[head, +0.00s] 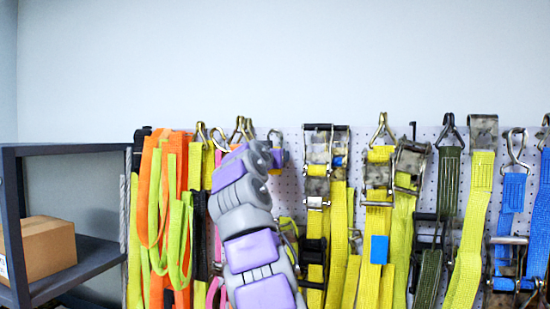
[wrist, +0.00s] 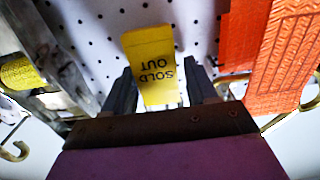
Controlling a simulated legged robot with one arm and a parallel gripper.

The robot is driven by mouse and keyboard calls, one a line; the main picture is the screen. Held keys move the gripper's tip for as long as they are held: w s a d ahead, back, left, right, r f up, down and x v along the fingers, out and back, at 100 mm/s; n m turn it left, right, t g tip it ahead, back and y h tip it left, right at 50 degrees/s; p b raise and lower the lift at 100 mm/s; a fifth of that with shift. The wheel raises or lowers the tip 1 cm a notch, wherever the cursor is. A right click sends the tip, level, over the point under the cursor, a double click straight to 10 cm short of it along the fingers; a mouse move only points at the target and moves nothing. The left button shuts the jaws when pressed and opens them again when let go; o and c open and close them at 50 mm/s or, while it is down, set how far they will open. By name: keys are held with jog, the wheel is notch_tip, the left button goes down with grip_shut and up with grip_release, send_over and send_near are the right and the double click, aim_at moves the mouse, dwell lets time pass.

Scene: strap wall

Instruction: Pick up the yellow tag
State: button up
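The yellow tag (wrist: 150,50) with "SOLD OUT" in dark letters shows in the middle of the wrist view, upside down, against the white pegboard. My gripper (wrist: 160,80) is open, with one dark finger on each side of the tag's lower part in the picture. The tag appears between or just beyond the fingers, with gaps at both sides; I cannot tell its exact depth. In the head view my purple and grey arm reaches up to the pegboard, and I cannot make out the tag there.
Orange straps (wrist: 283,55) hang close at the right in the wrist view, and a metal hook (wrist: 15,150) shows at left. In the head view, yellow straps (head: 376,235) and ratchets hang right of my arm. A dark shelf (head: 95,262) with a cardboard box (head: 48,247) stands at left.

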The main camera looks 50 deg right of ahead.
jog(key=shift+a, duration=0.1)
jog(key=shift+c, duration=1.4)
jog(key=shift+f, duration=0.1)
jog(key=c, duration=0.5)
jog(key=shift+o, duration=0.2)
